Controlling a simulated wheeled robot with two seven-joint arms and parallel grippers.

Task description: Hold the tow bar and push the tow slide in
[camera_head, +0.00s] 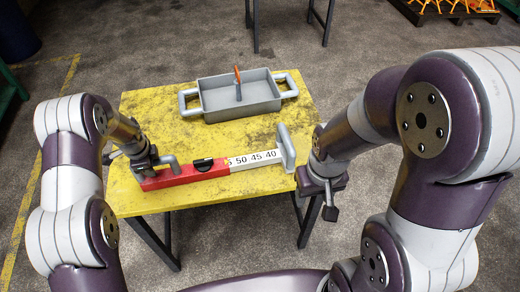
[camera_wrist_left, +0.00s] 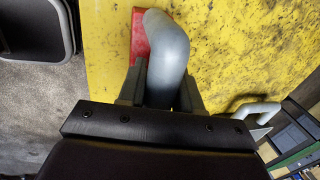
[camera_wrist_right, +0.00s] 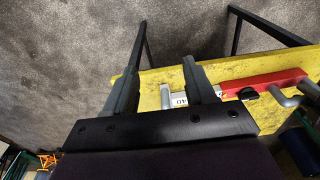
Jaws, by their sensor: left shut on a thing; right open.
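The tow bar is a red beam (camera_head: 185,174) lying on the yellow table, with a grey bent handle (camera_head: 170,161) at its left end. The white tow slide (camera_head: 256,159), marked 50, 45 and 40, sticks out of its right end and carries an upright grey end plate (camera_head: 286,147). My left gripper (camera_wrist_left: 162,85) is shut on the grey handle; its fingers lie on both sides of it. My right gripper (camera_head: 329,208) is open and empty, to the right of the end plate and apart from it. In the right wrist view the slide (camera_wrist_right: 180,101) shows partly behind a finger.
A grey tray (camera_head: 240,112) with two side handles stands on the back of the yellow table (camera_head: 150,105). An orange-handled tool (camera_head: 238,82) stands in it. Floor is free to the right of the table. An orange rack (camera_head: 450,10) is far back right.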

